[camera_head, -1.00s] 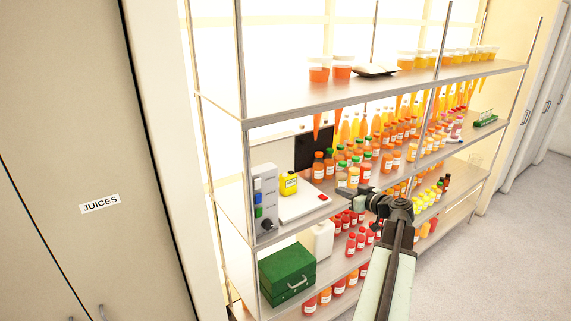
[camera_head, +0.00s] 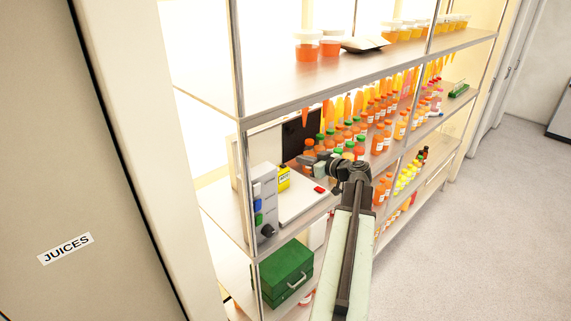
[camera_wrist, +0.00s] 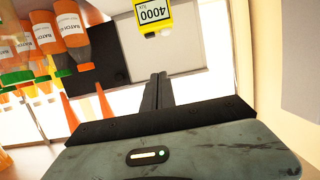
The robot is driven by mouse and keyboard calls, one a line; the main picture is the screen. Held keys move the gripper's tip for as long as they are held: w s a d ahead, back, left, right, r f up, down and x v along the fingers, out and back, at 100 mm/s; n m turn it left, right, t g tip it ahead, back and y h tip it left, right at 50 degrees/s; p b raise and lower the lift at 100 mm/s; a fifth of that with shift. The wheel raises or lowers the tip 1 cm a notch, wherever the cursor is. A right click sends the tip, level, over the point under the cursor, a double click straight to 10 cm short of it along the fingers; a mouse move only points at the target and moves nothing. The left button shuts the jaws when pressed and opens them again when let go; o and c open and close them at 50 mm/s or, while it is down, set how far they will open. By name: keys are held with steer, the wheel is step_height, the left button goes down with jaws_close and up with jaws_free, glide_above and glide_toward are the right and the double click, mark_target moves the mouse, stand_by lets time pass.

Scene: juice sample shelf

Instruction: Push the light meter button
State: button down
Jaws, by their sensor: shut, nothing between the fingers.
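The light meter is a small yellow device (camera_head: 283,178) on the middle shelf, beside a grey control box. My gripper (camera_head: 306,159) is shut and empty, to the right of the meter in the head view. In the wrist view its closed fingers (camera_wrist: 158,76) point up toward the meter, apart from it.
The grey box (camera_head: 264,205) has coloured buttons and a dark knob. A white flat plate (camera_head: 302,205) with a red spot lies beside the meter. Juice bottles (camera_head: 350,140) crowd the shelf to the right. A green case (camera_head: 285,272) is below. Open floor (camera_head: 480,230) lies at right.

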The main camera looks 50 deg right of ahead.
steer(key=b, duration=0.3)
glide_above(283, 166)
steer(key=s, duration=0.2)
step_height(283, 166, down, 3)
steer(key=shift+d+r, duration=0.15)
steer(key=shift+s+f+b, duration=0.1)
steer(key=shift+f+b, duration=1.65)
steer(key=shift+f, duration=0.15)
